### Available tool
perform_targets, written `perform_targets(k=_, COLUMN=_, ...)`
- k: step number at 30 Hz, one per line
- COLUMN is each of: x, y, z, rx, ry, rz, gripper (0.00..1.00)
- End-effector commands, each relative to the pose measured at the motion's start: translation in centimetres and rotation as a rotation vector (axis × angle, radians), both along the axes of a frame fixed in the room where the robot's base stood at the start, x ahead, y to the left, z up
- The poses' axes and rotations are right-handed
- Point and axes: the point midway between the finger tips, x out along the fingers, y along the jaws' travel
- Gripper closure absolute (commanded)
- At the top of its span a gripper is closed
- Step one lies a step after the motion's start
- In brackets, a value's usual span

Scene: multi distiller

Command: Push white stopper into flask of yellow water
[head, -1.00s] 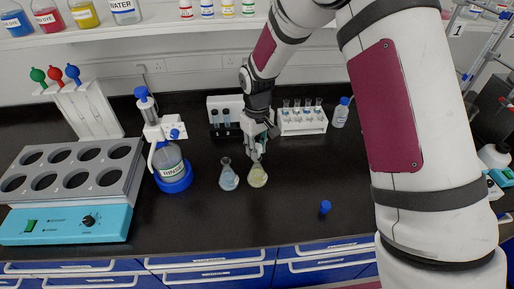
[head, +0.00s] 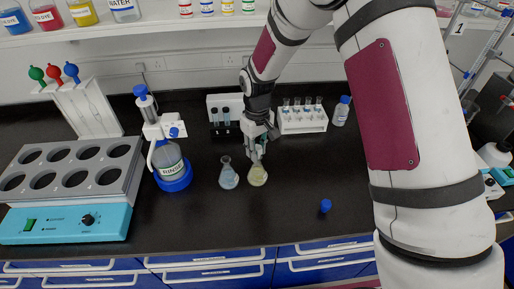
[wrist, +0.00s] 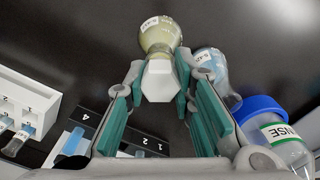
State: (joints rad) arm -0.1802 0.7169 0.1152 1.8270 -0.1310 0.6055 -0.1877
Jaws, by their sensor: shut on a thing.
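The flask of yellow water (head: 258,177) stands upright on the black bench, right of a flask of pale blue liquid (head: 229,179). My gripper (head: 257,156) is right over the yellow flask's mouth. In the wrist view, my gripper (wrist: 160,76) is shut on the white stopper (wrist: 158,82), held between its fingertips. The yellow flask (wrist: 160,38) shows just beyond the stopper, in line with it. The stopper hides the flask's mouth, so I cannot tell whether its lower end is in the neck. The fingers hide most of the stopper in the head view.
The pale blue flask (wrist: 210,66) is close beside the right finger. A rinse bottle on a blue base (head: 173,185) stands left. A white tube rack (head: 302,122) and a dark tube holder (head: 226,130) stand behind. A blue stopper (head: 325,206) lies right; the front bench is clear.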

Motion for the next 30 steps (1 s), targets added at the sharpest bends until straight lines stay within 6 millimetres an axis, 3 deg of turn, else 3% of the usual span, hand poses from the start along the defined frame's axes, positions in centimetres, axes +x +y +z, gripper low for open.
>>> perform_targets(k=3, x=0.0, y=0.0, z=-0.3, rx=0.0, ry=0.0, rz=0.0, gripper=0.87)
perform_targets(k=4, x=0.0, y=0.0, z=-0.3, rx=0.0, ry=0.0, rz=0.0, gripper=0.75)
perform_targets(k=7, x=0.0, y=0.0, z=-0.2, rx=0.0, ry=0.0, rz=0.0, gripper=0.54)
perform_targets(k=20, x=0.1, y=0.0, z=0.7, rx=0.001, ry=-0.003, rz=0.0, gripper=0.54)
perform_targets(k=30, x=0.1, y=0.0, z=7.0, rx=0.001, ry=-0.004, rz=-0.001, gripper=0.54)
